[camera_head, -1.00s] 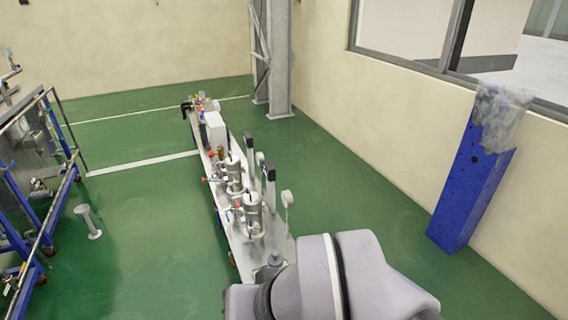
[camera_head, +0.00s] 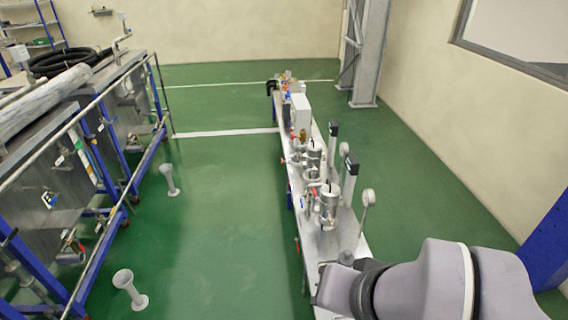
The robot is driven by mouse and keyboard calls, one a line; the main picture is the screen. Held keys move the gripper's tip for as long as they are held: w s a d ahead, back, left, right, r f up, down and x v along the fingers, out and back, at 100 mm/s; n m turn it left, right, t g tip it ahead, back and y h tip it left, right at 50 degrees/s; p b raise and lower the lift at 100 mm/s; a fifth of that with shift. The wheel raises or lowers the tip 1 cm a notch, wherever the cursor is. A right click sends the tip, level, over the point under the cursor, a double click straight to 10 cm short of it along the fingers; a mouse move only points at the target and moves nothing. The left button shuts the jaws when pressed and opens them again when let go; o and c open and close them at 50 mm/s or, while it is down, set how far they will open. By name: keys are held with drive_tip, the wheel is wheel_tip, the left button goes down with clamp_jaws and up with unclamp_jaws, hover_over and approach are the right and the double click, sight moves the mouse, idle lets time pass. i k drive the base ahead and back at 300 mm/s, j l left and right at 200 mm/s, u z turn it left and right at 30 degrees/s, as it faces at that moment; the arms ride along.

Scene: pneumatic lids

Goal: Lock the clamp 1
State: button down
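The head view shows a long narrow bench (camera_head: 345,245) with metal canisters and fittings on it. One metal canister (camera_head: 329,204) stands on the nearer part of the bench, and another canister (camera_head: 312,160) stands behind it. No clamp can be told apart at this size, so I cannot tell which part is clamp 1. My grey arm fills the lower right of the view, in front of the near end of the bench. My gripper is not in view.
Blue-framed metal tanks (camera_head: 60,185) with rails stand on the left. The green floor there is otherwise clear. A steel column (camera_head: 368,60) and a blue pillar (camera_head: 550,245) are on the right.

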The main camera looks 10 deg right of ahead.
sight(289, 162)
drive_tip(key=i+j, duration=0.25)
drive_tip(key=j, duration=0.15)
drive_tip(key=i+j, duration=0.2)
drive_tip(key=j, duration=0.15)
drive_tip(key=i+j, duration=0.25)
drive_tip(key=j, duration=0.15)
drive_tip(key=i+j, duration=0.25)
drive_tip(key=j, duration=0.15)
drive_tip(key=i+j, duration=0.2)
drive_tip(key=j, duration=0.2)
drive_tip(key=i+l, duration=0.2)
drive_tip(key=i, duration=0.5)
drive_tip(key=i+l+z, duration=0.1)
drive_tip(key=i, duration=0.65)
drive_tip(key=i+l, duration=0.25)
drive_tip(key=i, duration=0.45)
drive_tip(key=l+z, duration=0.05)
